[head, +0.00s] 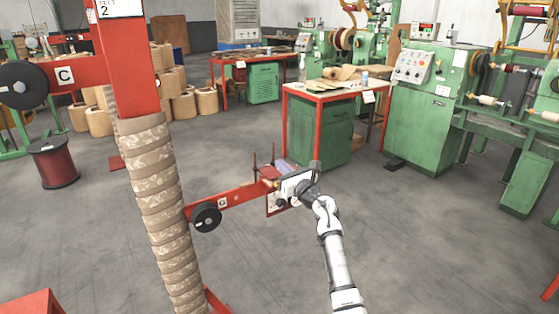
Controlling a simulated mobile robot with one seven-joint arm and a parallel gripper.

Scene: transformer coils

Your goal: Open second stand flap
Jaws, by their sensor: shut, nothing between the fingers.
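A red stand (130,75) stands at the left, with a white sign on top that shows a 2. A tall roll of wrapped tan material (158,200) covers its lower post. A red arm marked G (236,198) sticks out low to the right, with a black disc (206,217) on its front. Another red arm, marked C (85,74), sticks out higher to the left. My gripper (278,190) is at the right end of the arm marked G. It is shut, with nothing seen in it. Its body hides part of that end, so I cannot tell whether they touch.
A red-framed table (325,96) with a green cabinet (321,132) stands behind my gripper. Green winding machines (428,115) fill the right. A dark red spool (53,163) and tan rolls (182,105) stand at the left and back. The grey floor (420,235) at the right front is clear.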

